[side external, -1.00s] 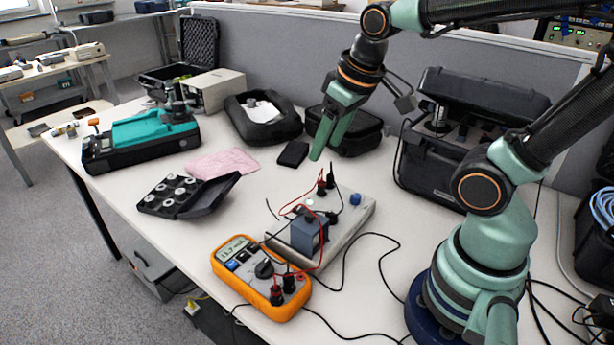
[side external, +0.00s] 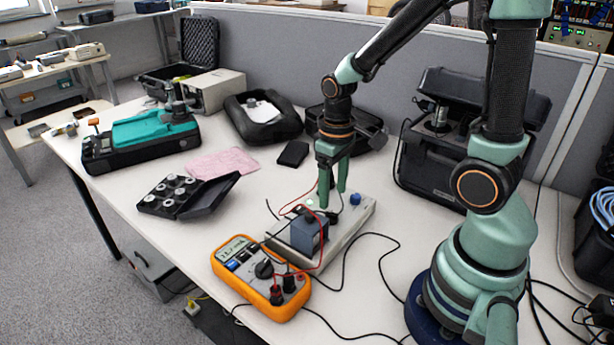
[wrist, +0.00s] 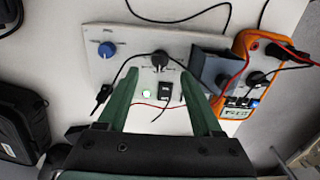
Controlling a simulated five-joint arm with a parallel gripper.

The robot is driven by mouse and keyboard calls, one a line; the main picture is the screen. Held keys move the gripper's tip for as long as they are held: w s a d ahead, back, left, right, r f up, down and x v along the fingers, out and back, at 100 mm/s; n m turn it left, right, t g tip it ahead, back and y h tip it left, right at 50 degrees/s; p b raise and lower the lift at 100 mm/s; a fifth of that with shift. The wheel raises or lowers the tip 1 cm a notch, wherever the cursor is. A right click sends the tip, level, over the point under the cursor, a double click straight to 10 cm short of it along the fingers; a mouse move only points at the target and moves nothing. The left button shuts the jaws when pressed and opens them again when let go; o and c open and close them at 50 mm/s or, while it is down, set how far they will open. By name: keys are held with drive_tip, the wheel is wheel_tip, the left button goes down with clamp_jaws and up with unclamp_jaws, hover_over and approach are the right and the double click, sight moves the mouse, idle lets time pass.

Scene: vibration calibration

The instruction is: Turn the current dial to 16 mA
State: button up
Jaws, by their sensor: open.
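The light grey control box (side external: 352,222) lies on the table; its panel (wrist: 125,38) fills the upper middle of the wrist view. It carries a blue knob (side external: 355,199), which also shows in the wrist view (wrist: 106,49), and a black knob (wrist: 160,58). The panel labels are too small to tell which knob is the current dial. My gripper (side external: 333,196) points down over the box, open and empty. In the wrist view, its fingertips (wrist: 160,68) stand on either side of the black knob; contact is not clear. The side view hides this knob behind my fingers.
An orange multimeter (side external: 262,278) stands in front of the box; its display reading is unclear. A dark blue block (side external: 307,232) sits at the box's near side. Red and black leads cross the panel and table. A black case (side external: 178,194) of round weights lies to the left.

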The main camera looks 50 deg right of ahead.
sight(332, 213)
drive_tip(key=shift+f, duration=2.6)
clamp_jaws()
